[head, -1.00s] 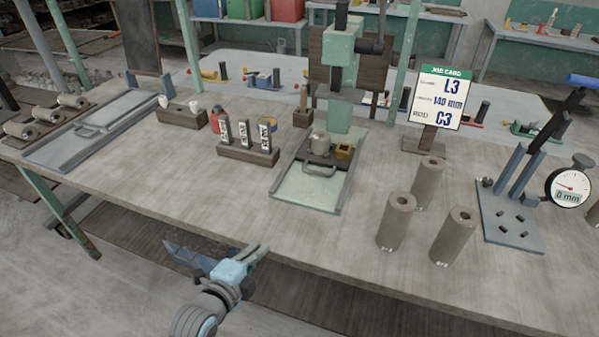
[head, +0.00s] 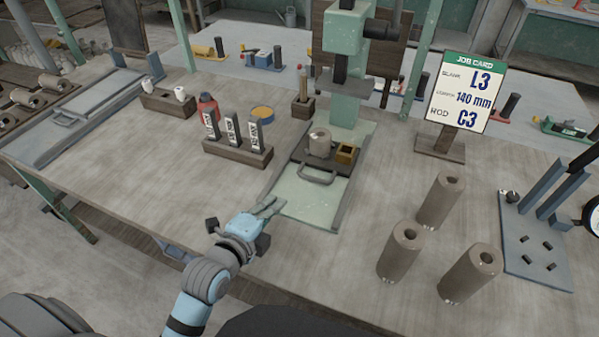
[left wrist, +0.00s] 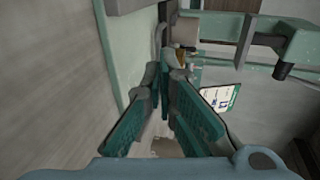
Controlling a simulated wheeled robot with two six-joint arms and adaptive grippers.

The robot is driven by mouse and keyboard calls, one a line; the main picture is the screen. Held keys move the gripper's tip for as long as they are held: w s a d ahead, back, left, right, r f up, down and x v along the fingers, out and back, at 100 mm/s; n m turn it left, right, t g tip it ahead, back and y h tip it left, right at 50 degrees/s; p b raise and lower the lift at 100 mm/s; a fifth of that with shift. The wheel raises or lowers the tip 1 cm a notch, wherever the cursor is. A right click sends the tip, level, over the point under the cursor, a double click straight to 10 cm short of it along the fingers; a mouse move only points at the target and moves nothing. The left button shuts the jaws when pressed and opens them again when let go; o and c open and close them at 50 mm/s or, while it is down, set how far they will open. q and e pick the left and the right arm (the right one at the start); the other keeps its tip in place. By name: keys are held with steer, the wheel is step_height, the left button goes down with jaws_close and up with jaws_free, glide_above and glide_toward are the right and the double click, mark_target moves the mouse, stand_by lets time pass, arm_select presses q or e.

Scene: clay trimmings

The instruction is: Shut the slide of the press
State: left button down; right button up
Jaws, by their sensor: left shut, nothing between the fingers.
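The press (head: 343,95) is a pale green machine with a green base plate (head: 308,205) running toward me. Its dark slide (head: 316,157) sits on the rear part of this base, with a loop handle (head: 317,177) at its front edge. A grey-brown cylinder (head: 320,143) and a small brass-coloured block (head: 346,153) stand on the slide. My left gripper (head: 279,206) is shut and empty at the front left edge of the base, short of the handle. The left wrist view shows its fingers (left wrist: 165,78) together, with the handle (left wrist: 158,38) beyond them. My right gripper is out of view.
Several brown cylinders (head: 440,200) stand right of the press. A job card (head: 466,92) stands behind them. A dark rack with labelled blocks (head: 237,151) stands left of the press. The table front left of the base is clear.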

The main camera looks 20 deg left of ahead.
mark_target(300, 174)
arm_select(q)
steer(key=shift+x, duration=0.8)
steer(key=shift+b+x, duration=0.4)
steer(key=shift+x, duration=0.65)
steer(key=b+x, duration=0.1)
steer(key=x, duration=0.6)
steer(key=shift+w+a, duration=0.1)
steer(key=shift+a, duration=0.05)
steer(key=shift+w+f, duration=0.1)
steer(key=shift+w, duration=0.45)
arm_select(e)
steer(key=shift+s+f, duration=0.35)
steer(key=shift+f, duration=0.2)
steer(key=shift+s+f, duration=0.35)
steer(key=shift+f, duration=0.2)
